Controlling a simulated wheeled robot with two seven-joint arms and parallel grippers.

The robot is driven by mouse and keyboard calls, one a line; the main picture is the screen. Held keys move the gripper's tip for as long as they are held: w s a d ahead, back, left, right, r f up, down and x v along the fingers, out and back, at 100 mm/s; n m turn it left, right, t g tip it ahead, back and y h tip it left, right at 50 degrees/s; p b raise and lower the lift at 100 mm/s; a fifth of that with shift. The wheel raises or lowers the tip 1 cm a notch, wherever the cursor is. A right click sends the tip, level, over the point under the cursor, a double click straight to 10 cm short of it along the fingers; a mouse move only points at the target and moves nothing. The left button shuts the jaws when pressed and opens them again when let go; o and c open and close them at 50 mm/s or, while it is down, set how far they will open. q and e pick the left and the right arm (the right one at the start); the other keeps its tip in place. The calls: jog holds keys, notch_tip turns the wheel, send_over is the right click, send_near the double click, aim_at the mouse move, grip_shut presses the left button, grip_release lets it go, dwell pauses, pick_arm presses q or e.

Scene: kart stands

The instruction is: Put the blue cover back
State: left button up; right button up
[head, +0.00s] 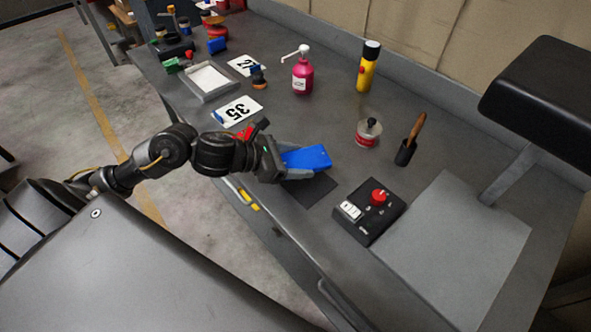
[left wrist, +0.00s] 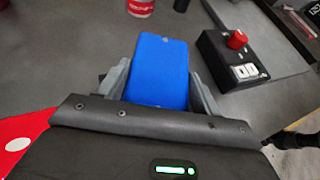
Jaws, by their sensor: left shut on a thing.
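The blue cover (head: 306,158) is a flat blue rectangular piece. My left gripper (head: 290,163) is shut on it and holds it over the front part of the grey bench. In the left wrist view the blue cover (left wrist: 157,70) sits between the two grey fingers of my left gripper (left wrist: 158,85). A dark flat patch (head: 308,190) lies on the bench just below it; I cannot tell whether it is a mat or a shadow. My right gripper is not in view.
A black control box (head: 368,211) with a red knob stands right of the gripper. A red-and-white tin (head: 368,133), a pink pump bottle (head: 303,75) and a yellow bottle (head: 367,68) stand behind. Number cards (head: 237,111) and a tray (head: 208,82) lie left.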

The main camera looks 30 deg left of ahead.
pick_arm(q)
jog(key=shift+w+a+f, duration=0.15)
jog(key=shift+f, duration=0.15)
notch_tip(320, 180, down, 3)
jog(key=shift+a+r+p, duration=0.1)
jog(key=shift+p, duration=0.25)
jog(key=shift+f, duration=0.25)
jog(key=shift+f+b, duration=0.1)
jog(key=shift+b, duration=0.2)
jog(key=o, duration=1.2)
jog(key=shift+c, duration=0.2)
